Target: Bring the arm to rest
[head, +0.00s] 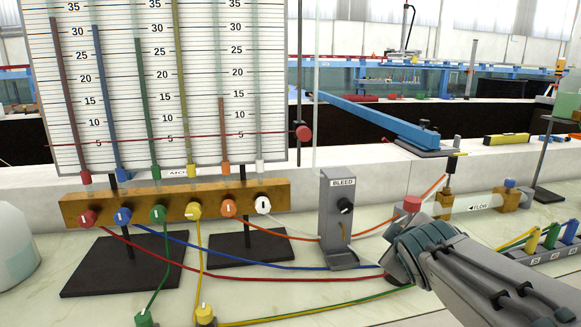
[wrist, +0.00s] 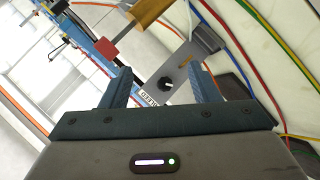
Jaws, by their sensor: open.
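My gripper (wrist: 165,82) is open in the wrist view, with two blue-grey fingers apart and nothing held. In the head view my arm reaches in from the lower right, and its end (head: 408,258) is low over the bench, right of the grey BLEED bracket (head: 338,225). The fingertips are hard to make out there. In the wrist view the bracket (wrist: 194,65) with its black knob (wrist: 166,84) shows beyond and between the fingers; I cannot tell how far off. A red cap (head: 412,203) stands just behind my arm's end.
A manometer board (head: 200,60) stands above a brass manifold (head: 172,203) with coloured valves. Coloured tubes (head: 280,278) cross the bench and pass behind or under my arm. A FLOW pipe (head: 478,204) with brass fittings lies right. A row of coloured connectors (head: 550,238) is at far right.

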